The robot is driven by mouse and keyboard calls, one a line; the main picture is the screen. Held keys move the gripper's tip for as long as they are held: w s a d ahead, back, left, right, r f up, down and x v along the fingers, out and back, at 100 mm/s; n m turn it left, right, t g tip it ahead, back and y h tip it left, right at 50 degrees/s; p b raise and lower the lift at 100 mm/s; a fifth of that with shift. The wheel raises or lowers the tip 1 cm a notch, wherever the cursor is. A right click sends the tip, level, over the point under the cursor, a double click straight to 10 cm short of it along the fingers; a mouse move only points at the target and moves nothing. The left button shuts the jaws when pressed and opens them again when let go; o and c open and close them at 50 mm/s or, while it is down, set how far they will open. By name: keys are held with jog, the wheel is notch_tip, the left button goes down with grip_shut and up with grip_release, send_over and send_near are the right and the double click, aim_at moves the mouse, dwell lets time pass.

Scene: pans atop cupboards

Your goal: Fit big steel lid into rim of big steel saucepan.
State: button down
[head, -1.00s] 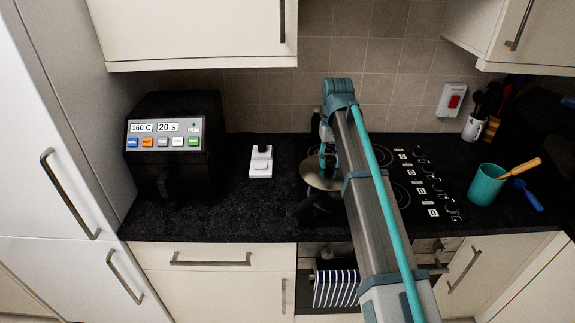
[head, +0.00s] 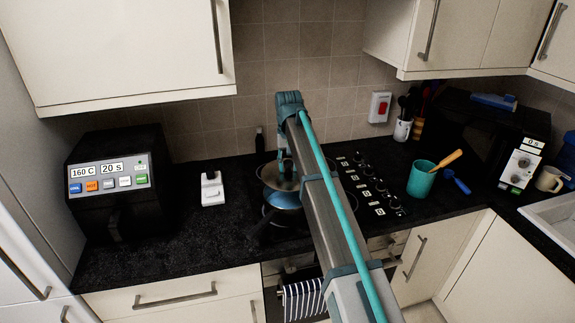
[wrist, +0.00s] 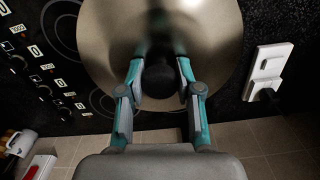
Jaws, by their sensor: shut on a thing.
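The big steel lid (head: 270,176) is above the big steel saucepan (head: 287,201) on the hob in the head view. A strip of the pan's bluish wall shows below the lid. The lid looks apart from the rim, but the arm hides part of both. My gripper (wrist: 160,76) is shut on the lid's dark knob (wrist: 158,83). In the wrist view the lid's wide steel disc (wrist: 108,45) fills the upper middle and hides the pan. The saucepan's black handle (head: 259,231) points to the front left in the head view.
The black hob (head: 362,190) has a row of knobs on its right. A white socket block (head: 212,189) lies left of the pan, and an air fryer (head: 110,190) stands farther left. A teal mug (head: 422,180) stands right of the hob.

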aim_at(288, 162)
jog(key=shift+r, duration=0.1)
jog(key=shift+f+b, duration=0.75)
jog(key=shift+f, duration=2.25)
jog(key=shift+f, duration=1)
dwell(0.4)
jog(key=c, duration=0.7)
grip_release()
jog(key=shift+r, duration=0.15)
notch_tip(288, 162, up, 12)
jog(key=shift+f, duration=0.1)
